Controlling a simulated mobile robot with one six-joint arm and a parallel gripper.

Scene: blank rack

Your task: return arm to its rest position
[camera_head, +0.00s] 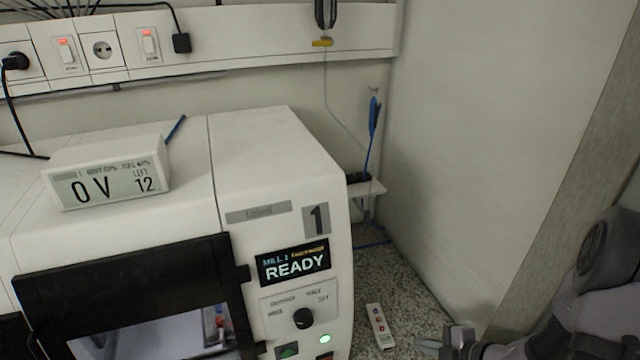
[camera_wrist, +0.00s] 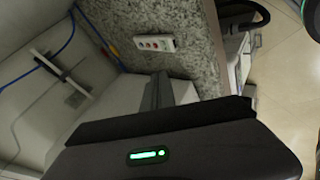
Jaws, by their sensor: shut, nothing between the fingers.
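My arm shows at the lower right of the head view, with my gripper (camera_head: 447,342) low over the speckled counter (camera_head: 405,275), right of the white machine. In the wrist view my gripper (camera_wrist: 158,90) is a dark body with a green light, its fingers together and empty. Nothing is held.
A white mill (camera_head: 270,150) reading READY stands at left, with a display box (camera_head: 105,172) on top. A small white control strip (camera_head: 379,326) lies on the counter between mill and gripper; the wrist view also shows it (camera_wrist: 154,43). A wall panel (camera_head: 490,130) rises behind my arm.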

